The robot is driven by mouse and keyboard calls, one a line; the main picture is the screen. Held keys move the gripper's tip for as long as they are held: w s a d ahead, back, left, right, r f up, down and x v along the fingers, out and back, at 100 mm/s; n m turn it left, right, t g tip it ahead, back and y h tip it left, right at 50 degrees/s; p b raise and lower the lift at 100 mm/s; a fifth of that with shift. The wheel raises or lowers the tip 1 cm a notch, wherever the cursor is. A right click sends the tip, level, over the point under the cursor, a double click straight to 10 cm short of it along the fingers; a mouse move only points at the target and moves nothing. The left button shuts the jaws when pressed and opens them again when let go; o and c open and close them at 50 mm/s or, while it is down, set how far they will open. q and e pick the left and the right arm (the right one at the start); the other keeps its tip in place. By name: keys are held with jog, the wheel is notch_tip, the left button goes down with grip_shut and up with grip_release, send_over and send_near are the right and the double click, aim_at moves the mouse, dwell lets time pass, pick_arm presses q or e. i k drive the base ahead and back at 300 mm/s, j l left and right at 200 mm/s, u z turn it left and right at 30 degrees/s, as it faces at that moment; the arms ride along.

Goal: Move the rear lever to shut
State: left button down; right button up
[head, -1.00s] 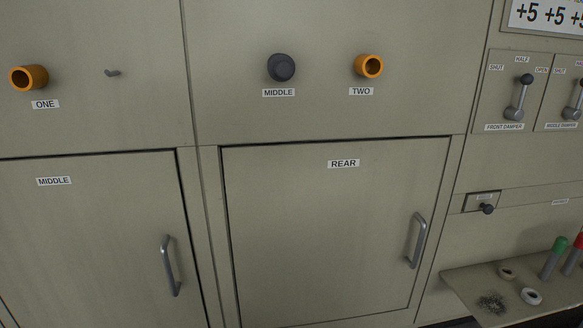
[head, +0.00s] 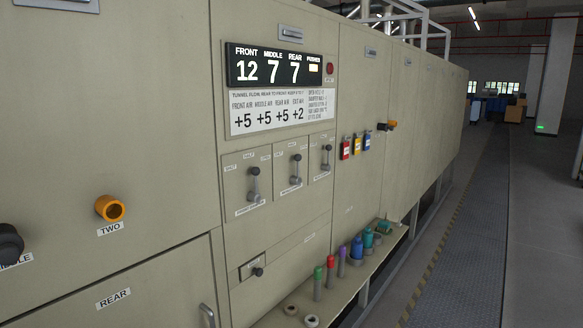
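Three damper levers with dark knobs sit side by side on the furnace wall. The rightmost lever (head: 326,158) stands roughly upright with its knob up; its label is too small to read, so I cannot confirm it is the rear one. The middle lever (head: 296,171) and the left lever (head: 253,185) also have their knobs up. Each plate has small position marks above its lever, with SHUT at the left side. Neither of my grippers is in view.
A display (head: 275,66) reads front 12, middle 7, rear 7. Red, yellow and blue tags (head: 356,146) hang right of the levers. A shelf (head: 270,319) below holds several coloured-handled tools and bottles. An open walkway (head: 465,215) runs along the right.

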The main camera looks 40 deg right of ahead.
aim_at(326, 166)
jog(key=z, duration=1.6)
jog(key=i+l+z, duration=0.1)
jog(key=i+l, duration=0.25)
jog(key=i, duration=0.15)
jog(key=i+l, duration=0.3)
jog(key=i, duration=0.2)
jog(key=l+z, duration=0.05)
